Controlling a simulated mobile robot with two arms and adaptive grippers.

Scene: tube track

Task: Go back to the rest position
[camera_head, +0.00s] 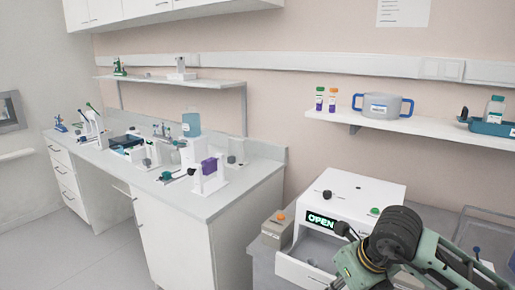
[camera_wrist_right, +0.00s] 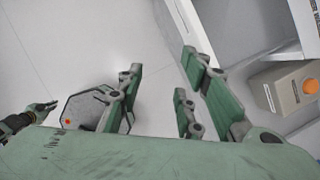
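My right gripper (camera_wrist_right: 162,75) is open in the right wrist view. Its green fingers stand well apart, with only pale floor between them. In the head view my right arm comes in at the lower right, in front of the white machine; I cannot make out its fingers there. What looks like my left gripper (camera_wrist_right: 40,110) shows small at the left edge of the right wrist view. It is too small to tell whether it is open or shut. It does not show in the head view.
The white machine (camera_head: 358,190) reads OPEN, with its drawer (camera_head: 306,275) pulled out. A box with an orange knob (camera_head: 277,230) stands beside it and also shows in the right wrist view (camera_wrist_right: 287,93). A cluttered bench (camera_head: 225,200) stands left; a wall shelf (camera_head: 400,123) is above.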

